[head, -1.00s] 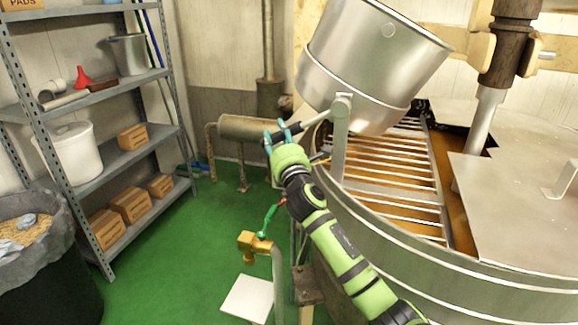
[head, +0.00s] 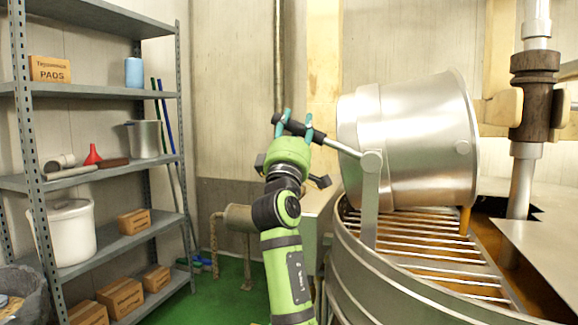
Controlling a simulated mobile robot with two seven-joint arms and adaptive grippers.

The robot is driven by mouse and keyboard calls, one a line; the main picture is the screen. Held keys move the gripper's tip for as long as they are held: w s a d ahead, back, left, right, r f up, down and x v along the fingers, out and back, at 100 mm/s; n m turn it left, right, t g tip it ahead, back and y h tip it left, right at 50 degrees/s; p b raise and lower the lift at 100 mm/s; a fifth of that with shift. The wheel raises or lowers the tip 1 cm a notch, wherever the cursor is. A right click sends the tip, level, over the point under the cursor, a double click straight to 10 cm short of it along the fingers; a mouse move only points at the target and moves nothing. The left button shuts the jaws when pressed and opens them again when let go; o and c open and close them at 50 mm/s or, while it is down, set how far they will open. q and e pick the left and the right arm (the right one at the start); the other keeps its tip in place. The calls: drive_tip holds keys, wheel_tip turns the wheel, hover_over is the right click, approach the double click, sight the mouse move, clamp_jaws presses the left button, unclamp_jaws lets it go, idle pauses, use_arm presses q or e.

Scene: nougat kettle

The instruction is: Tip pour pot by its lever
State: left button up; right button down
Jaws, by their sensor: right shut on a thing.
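The pour pot (head: 425,140) is a shiny metal pot on a bracket at the kettle's rim. It lies tilted almost onto its side, with its mouth toward the right. A brown strand (head: 465,220) shows below its lower right edge, above the kettle's grate. The lever (head: 335,143) runs from the pot's pivot up and left to a black grip. My right gripper (head: 292,126) is shut on the black grip, its teal fingers on either side of it. My left gripper is not in view.
The kettle (head: 360,270) has a barred grate (head: 430,255) and a flat metal lid (head: 545,240) at right. A wooden-clamped post (head: 535,90) stands behind. A grey shelf rack (head: 110,182) with boxes, a bucket and a red funnel stands at left. Green floor lies between.

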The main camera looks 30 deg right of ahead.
drive_tip(key=m, duration=0.1)
drive_tip(key=r+m+g+h, duration=0.1)
drive_tip(key=s+r+m+g+h+b, duration=0.1)
drive_tip(key=shift+d+r+m, duration=0.2)
drive_tip(key=shift+d+m, duration=0.1)
drive_tip(key=shift+d, duration=0.05)
drive_tip(key=r+m+g, duration=0.1)
drive_tip(key=s+m+g+h, duration=0.1)
drive_tip(key=shift+d+r+m+h, duration=0.3)
drive_tip(key=shift+d+r, duration=0.1)
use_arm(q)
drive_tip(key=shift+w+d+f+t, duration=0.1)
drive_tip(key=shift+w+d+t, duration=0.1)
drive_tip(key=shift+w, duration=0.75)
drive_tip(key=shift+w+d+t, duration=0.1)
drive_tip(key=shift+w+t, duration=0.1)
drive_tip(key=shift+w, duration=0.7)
use_arm(e)
drive_tip(key=shift+s+d+r+m+g+h, duration=0.3)
drive_tip(key=shift+r+m+g, duration=0.2)
drive_tip(key=shift+m, duration=0.35)
drive_tip(key=shift+s+d+r+m+g+h, duration=0.3)
drive_tip(key=shift+m+g, duration=0.3)
drive_tip(key=shift+m, duration=0.25)
drive_tip(key=shift+r, duration=0.1)
drive_tip(key=c, duration=0.7)
unclamp_jaws()
drive_tip(key=shift+c, duration=0.2)
